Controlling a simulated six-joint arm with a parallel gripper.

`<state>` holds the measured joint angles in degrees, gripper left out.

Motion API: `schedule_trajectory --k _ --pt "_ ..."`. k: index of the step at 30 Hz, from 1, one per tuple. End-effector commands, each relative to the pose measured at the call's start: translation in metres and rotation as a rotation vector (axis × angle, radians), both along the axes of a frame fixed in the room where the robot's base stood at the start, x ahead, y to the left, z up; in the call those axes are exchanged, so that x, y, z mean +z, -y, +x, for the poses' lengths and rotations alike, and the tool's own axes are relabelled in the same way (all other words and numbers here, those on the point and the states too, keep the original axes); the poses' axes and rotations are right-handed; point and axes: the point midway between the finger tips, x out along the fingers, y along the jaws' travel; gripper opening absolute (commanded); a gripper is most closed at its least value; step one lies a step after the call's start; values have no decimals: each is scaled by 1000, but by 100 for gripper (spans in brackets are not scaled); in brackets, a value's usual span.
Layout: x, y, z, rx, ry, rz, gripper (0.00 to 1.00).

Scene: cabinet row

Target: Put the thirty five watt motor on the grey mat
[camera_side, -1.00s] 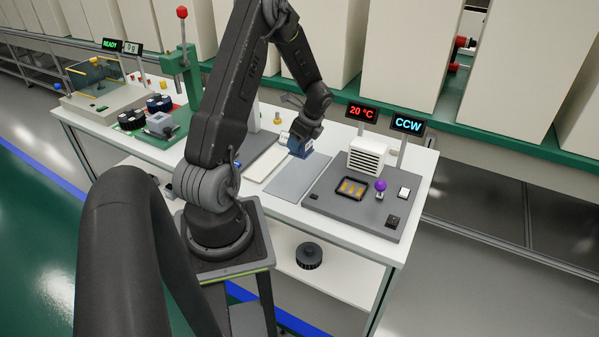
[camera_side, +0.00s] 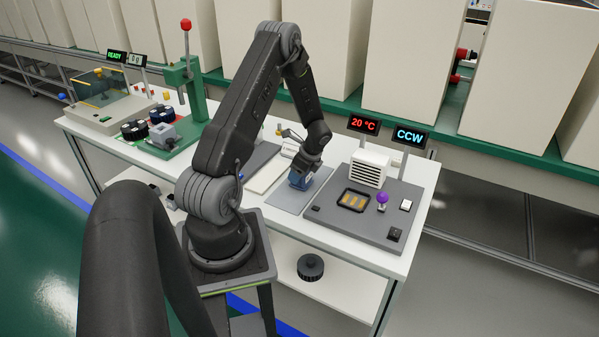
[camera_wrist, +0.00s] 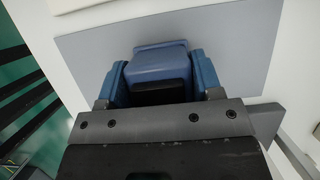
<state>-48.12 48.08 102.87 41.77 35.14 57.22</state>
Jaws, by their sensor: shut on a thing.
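My gripper (camera_side: 302,178) is shut on a blue, boxy motor (camera_wrist: 160,66). In the wrist view the motor sits between my two blue fingertips; its far end shows and my gripper hides the rest. I see no wattage marking on it. The grey mat (camera_side: 291,203) is a flat rectangle at the front of the white table. My gripper and the motor are over the mat, low down. The mat also shows around the motor in the wrist view (camera_wrist: 240,45). I cannot tell whether the motor touches the mat.
A dark grey station (camera_side: 338,224) with a black tray (camera_side: 354,200), purple knob (camera_side: 382,198) and white vented box (camera_side: 368,165) stands right of the mat. A pale panel (camera_side: 268,177) lies to its left. A green press (camera_side: 190,85) stands farther left.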

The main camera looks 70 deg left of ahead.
Motion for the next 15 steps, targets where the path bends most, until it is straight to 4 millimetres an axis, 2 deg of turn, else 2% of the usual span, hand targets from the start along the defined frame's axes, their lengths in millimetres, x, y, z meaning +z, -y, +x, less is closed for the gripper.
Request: schedule_trajectory --k 2,3,10,15 --pt "-2 0 0 0 0 0 19" --pt "-3 0 0 -1 -1 -1 62" --pt "-2 0 0 -1 -1 -1 84" --pt "-2 0 0 -1 -1 -1 85"
